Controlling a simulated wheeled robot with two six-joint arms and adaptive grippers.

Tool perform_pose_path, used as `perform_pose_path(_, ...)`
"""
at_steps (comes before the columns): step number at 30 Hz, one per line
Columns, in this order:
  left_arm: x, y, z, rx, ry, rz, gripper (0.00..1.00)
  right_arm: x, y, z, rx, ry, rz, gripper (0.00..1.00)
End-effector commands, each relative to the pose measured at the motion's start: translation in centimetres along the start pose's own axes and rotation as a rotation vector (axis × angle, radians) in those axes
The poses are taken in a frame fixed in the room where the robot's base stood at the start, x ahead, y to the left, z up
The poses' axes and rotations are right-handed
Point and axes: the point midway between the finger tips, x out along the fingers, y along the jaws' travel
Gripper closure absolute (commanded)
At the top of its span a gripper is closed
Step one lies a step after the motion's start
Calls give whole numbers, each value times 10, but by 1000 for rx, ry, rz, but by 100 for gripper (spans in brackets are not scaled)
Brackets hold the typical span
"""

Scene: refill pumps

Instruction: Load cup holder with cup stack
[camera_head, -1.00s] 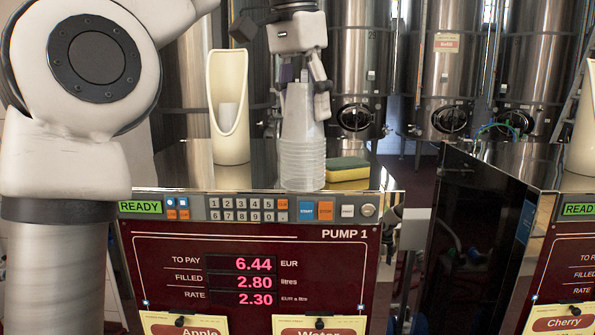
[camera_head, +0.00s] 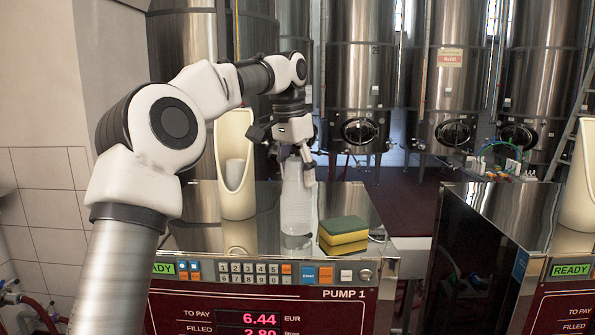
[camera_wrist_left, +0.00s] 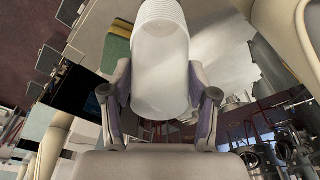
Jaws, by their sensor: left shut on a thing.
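A stack of clear, translucent cups (camera_head: 296,205) is upright above the steel top of pump 1, left of a sponge. I cannot tell whether its base touches the top. My left gripper (camera_head: 295,165) is shut on the upper end of the stack; the left wrist view shows the stack (camera_wrist_left: 160,60) between the two fingers (camera_wrist_left: 162,105). The cup holder (camera_head: 236,150) is a tall cream tube with an open front, standing on the pump left of the stack. My right gripper is not in view.
A green and yellow sponge (camera_head: 343,235) lies on the pump top right of the stack. A second cream holder (camera_head: 580,190) stands on the pump at the right. Steel tanks (camera_head: 360,80) stand behind.

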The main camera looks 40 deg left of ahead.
Motion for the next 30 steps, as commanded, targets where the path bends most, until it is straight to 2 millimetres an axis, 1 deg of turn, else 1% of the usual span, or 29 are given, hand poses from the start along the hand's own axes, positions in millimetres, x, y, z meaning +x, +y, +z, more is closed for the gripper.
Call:
perform_pose_path(1,7,0,2,1,-2,3,98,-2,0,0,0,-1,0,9)
perform_pose_path(3,14,0,3,0,0,2,98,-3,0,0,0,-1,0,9)
perform_pose_path(12,18,0,3,-1,1,1,98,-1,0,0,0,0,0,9)
perform_pose_path(13,18,0,3,-1,0,1,38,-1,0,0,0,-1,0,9)
perform_pose_path(15,17,0,3,-1,1,1,16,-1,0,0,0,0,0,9)
perform_pose_path(25,15,0,2,-1,1,0,16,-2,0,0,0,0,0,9)
perform_pose_path(28,6,0,2,-2,3,-1,16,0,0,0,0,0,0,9)
perform_pose_path(30,-6,0,2,-2,4,-2,16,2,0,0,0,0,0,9)
